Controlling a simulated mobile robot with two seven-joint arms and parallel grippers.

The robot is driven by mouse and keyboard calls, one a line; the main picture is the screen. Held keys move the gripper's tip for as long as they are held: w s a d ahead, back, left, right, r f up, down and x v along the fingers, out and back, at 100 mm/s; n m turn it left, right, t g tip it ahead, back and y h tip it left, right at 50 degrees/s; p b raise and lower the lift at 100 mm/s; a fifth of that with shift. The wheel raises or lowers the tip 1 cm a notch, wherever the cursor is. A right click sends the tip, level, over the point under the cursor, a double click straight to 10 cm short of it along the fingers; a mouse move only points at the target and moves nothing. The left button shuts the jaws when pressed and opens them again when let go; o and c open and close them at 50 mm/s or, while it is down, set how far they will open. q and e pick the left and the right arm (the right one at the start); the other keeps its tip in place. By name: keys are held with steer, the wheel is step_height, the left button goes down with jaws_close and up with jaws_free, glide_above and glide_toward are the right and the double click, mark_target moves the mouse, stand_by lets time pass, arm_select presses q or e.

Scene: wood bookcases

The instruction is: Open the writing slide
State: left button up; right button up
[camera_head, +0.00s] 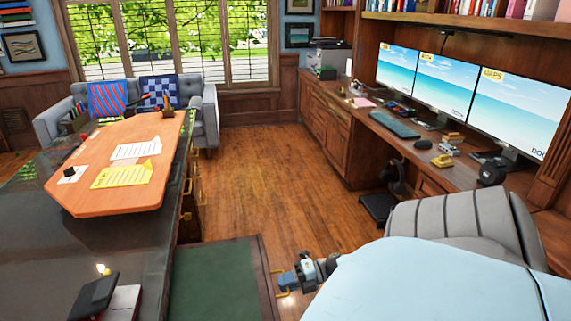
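The writing slide (215,285) is a flat panel with a green top and a brown wood border. It sticks out from the right side of the dark desk, at the bottom middle. A brass handle (278,291) is on its right edge. My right gripper (288,281) is at this handle, with its fingertips touching or very close to it. The gripper is small here and its fingers overlap the handle, so I cannot tell whether they are closed on it. My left gripper is not in view.
The dark desk (40,240) carries an orange-brown board (120,195) with papers, and a black object (93,297) near its front. A grey chair (455,220) stands at right, beside the long counter with monitors (420,75). Wood floor (270,190) is clear between.

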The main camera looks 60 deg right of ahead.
steer(key=v, duration=1.4)
steer(key=shift+p, duration=0.3)
steer(key=shift+w, duration=0.1)
